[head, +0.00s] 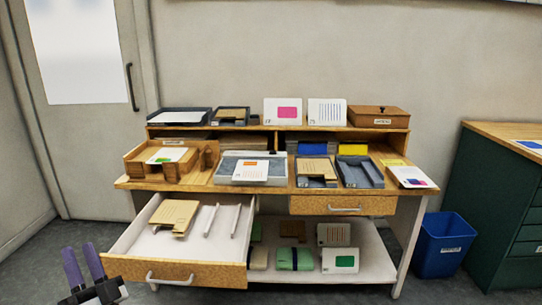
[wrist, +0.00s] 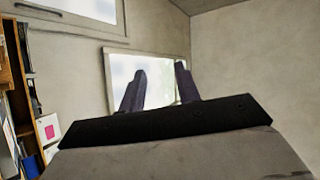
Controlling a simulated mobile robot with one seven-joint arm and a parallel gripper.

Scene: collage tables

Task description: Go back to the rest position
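My gripper (head: 82,267) is at the lower left of the head view, in front of and to the left of the desk's open drawer. Its two purple fingers point up and stand apart, with nothing between them. In the wrist view the fingers (wrist: 158,90) are also apart and empty, against the wall and a bright pane. My gripper touches nothing that I can see.
The desk (head: 280,185) holds trays, cards and a wooden box (head: 379,116). Its left drawer (head: 187,250) is pulled out, with a tan block (head: 174,215) inside. A blue bin (head: 443,242) and green cabinet (head: 495,205) stand right. A door (head: 90,130) is at left.

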